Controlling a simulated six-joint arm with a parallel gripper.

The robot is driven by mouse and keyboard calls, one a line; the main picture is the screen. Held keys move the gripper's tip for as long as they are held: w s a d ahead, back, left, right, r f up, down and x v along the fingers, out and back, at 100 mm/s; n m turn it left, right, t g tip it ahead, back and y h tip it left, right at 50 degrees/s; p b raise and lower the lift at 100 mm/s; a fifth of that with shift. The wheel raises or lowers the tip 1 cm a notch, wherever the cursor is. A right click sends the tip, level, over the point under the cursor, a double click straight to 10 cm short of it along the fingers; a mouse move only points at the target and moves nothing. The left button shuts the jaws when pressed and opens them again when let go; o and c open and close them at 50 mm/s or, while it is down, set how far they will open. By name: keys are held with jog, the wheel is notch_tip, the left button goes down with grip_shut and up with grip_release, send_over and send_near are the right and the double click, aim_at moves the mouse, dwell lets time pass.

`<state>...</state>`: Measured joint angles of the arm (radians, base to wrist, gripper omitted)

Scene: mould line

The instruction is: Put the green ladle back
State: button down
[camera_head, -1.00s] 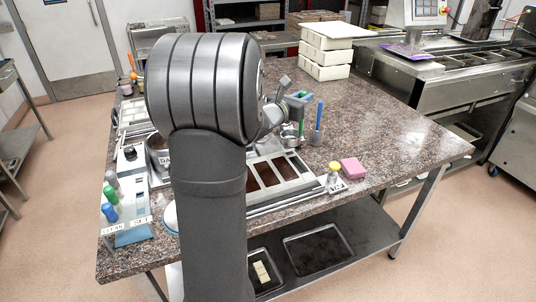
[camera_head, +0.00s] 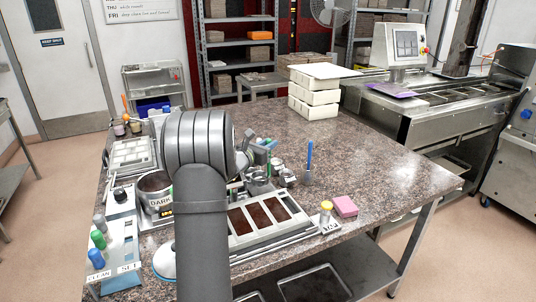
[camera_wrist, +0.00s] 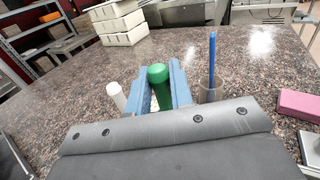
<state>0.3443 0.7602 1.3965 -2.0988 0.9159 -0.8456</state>
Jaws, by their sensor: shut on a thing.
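The green ladle shows in the wrist view as an upright green handle (camera_wrist: 160,88) between the two blue fingers of my gripper (camera_wrist: 164,82). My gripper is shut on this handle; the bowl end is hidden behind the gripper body. In the head view my gripper (camera_head: 264,146) is above the granite table, just behind several small metal cups (camera_head: 258,178), partly hidden by my arm. A blue-handled ladle (camera_head: 309,158) stands upright in a grey holder to the right of my gripper; it also shows in the wrist view (camera_wrist: 212,62).
A white-capped item (camera_wrist: 116,96) stands left of the fingers. A mould tray (camera_head: 266,218) lies in front, with a yellow-topped item (camera_head: 326,210) and a pink block (camera_head: 345,206) to its right. White moulds (camera_head: 313,98) are stacked behind. The table's right side is clear.

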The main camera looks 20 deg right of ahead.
jog(key=shift+f, duration=1.85)
jog(key=c, duration=1.3)
grip_release()
jog(key=shift+r, duration=0.2)
jog(key=v, duration=1.2)
